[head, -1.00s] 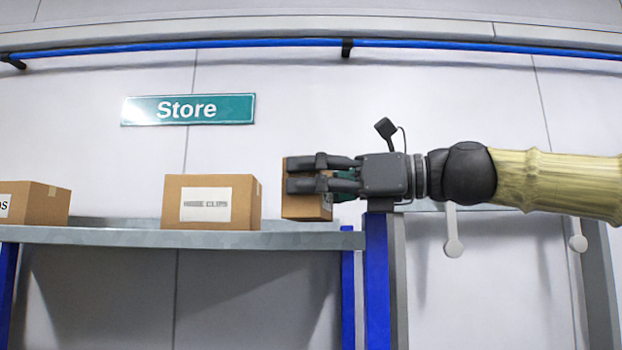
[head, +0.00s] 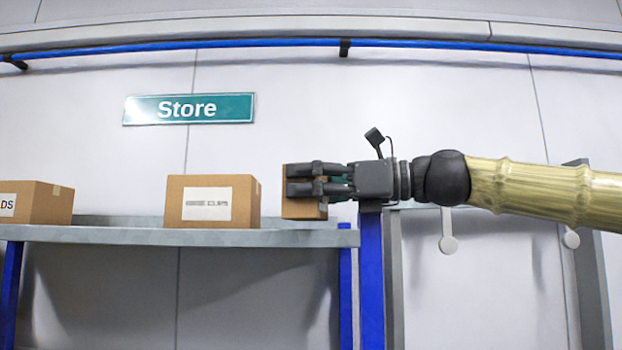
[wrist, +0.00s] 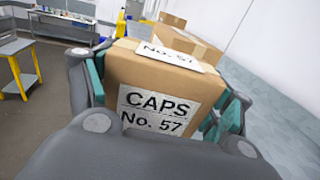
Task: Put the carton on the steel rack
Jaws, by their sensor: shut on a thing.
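A small brown carton (head: 304,208) is in my gripper (head: 312,180) at the right end of the steel rack (head: 110,236). In the wrist view the carton (wrist: 155,85) carries a white label reading "CAPS No. 57" and a second label on top. My gripper's fingers, with green pads, are shut on its two sides in the wrist view (wrist: 165,95). In the head view the carton's lower edge is level with the rack's top, but I cannot tell whether it touches the surface. My fingers hide much of the carton.
A labelled carton (head: 212,202) stands on the rack left of the held one, with a gap between. Another carton (head: 36,202) stands at the far left. A blue upright (head: 371,280) is below my gripper. A green "Store" sign (head: 188,108) is on the wall.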

